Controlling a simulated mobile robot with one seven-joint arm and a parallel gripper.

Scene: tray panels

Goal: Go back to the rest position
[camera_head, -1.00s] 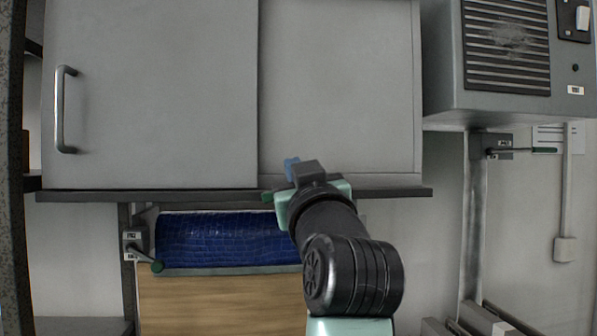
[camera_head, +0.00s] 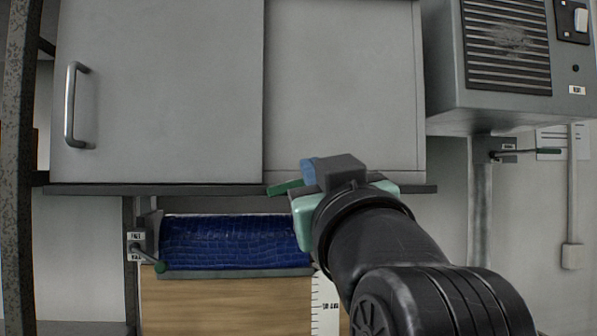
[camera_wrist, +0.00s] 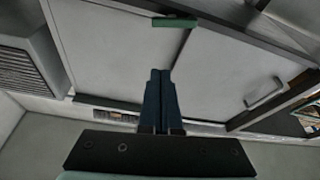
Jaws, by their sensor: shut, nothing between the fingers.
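My gripper (camera_wrist: 160,88) is shut and empty; its two dark blue fingers lie together in the wrist view. In the head view the gripper (camera_head: 308,170) is in front of the lower edge of the grey cabinet (camera_head: 345,85), partly hidden by my own wrist. A short green bar (camera_wrist: 175,23) shows beyond the fingertips in the wrist view, apart from them. A green piece (camera_head: 286,188) also shows just left of the gripper in the head view.
The cabinet has a metal handle (camera_head: 72,105) on its left door. Below are a blue textured panel (camera_head: 232,242), a wooden board (camera_head: 225,300) and a green-tipped lever (camera_head: 147,252). A grey vented box (camera_head: 510,60) hangs at the upper right, above another lever (camera_head: 530,152).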

